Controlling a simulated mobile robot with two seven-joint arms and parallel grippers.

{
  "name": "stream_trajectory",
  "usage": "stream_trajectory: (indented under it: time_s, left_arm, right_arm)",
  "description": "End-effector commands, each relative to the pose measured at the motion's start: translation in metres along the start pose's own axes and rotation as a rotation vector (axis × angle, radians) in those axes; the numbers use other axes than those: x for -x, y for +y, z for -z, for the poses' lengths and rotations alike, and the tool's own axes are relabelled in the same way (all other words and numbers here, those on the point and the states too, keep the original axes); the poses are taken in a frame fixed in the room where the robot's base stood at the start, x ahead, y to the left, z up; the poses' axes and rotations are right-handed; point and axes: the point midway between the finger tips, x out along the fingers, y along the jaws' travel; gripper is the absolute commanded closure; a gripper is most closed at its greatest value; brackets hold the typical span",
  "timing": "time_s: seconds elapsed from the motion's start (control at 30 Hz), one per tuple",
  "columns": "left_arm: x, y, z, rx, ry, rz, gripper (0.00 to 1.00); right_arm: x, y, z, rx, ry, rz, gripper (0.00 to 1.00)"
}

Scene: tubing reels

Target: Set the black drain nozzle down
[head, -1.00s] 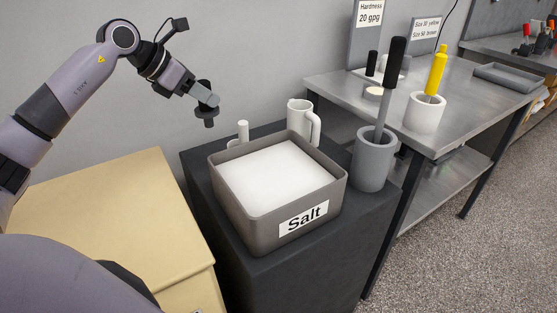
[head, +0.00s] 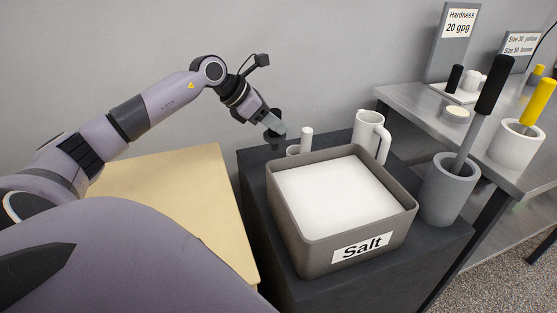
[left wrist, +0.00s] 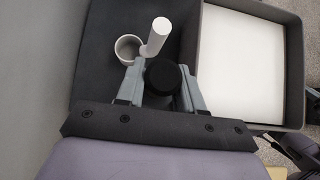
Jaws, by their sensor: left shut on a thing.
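The black drain nozzle (left wrist: 163,76) is between the fingers of my left gripper (left wrist: 158,88) in the left wrist view, its round dark end facing the camera. In the head view my left gripper (head: 273,126) is shut on the nozzle (head: 275,117), near the back left corner of the dark stand (head: 256,205). I cannot tell from these views whether the nozzle touches the stand.
A small white cup (left wrist: 130,48) and a white cylinder (left wrist: 157,36) stand close by the nozzle. A grey salt bin (head: 290,236) fills most of the stand. A white mug (head: 368,133) stands behind it, and a grey pot (head: 441,190) stands at right.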

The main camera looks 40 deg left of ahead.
Motion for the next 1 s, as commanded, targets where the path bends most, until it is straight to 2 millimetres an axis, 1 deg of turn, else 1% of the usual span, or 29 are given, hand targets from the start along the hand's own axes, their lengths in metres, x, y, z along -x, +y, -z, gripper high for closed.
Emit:
stream_trajectory:
  time_s: [0.03, 0.1, 0.23, 0.47, 0.73, 1.0]
  left_arm:
    - [-0.011, -0.001, 0.012, 0.004, 0.003, 0.003, 1.0]
    - [-0.023, -0.001, 0.024, 0.005, 0.002, 0.003, 1.0]
    - [-0.04, -0.001, 0.04, 0.003, 0.001, 0.002, 1.0]
    - [-0.052, 0.0, 0.051, 0.002, -0.001, 0.001, 1.0]
    - [-0.077, 0.0, 0.077, 0.003, -0.002, 0.0, 1.0]
    - [-0.079, 0.0, 0.079, -0.001, -0.002, -0.001, 1.0]
  right_arm:
    - [0.0, 0.0, 0.0, 0.0, -0.001, 0.0, 1.0]
    - [0.001, 0.0, 0.0, 0.0, -0.001, 0.0, 1.0]
    - [0.001, 0.0, 0.001, 0.0, -0.001, 0.0, 1.0]
    - [0.002, 0.0, 0.001, 0.001, -0.001, 0.0, 1.0]
    - [0.002, 0.0, 0.002, 0.001, -0.001, 0.0, 1.0]
    - [0.002, 0.0, 0.002, 0.002, -0.002, 0.0, 1.0]
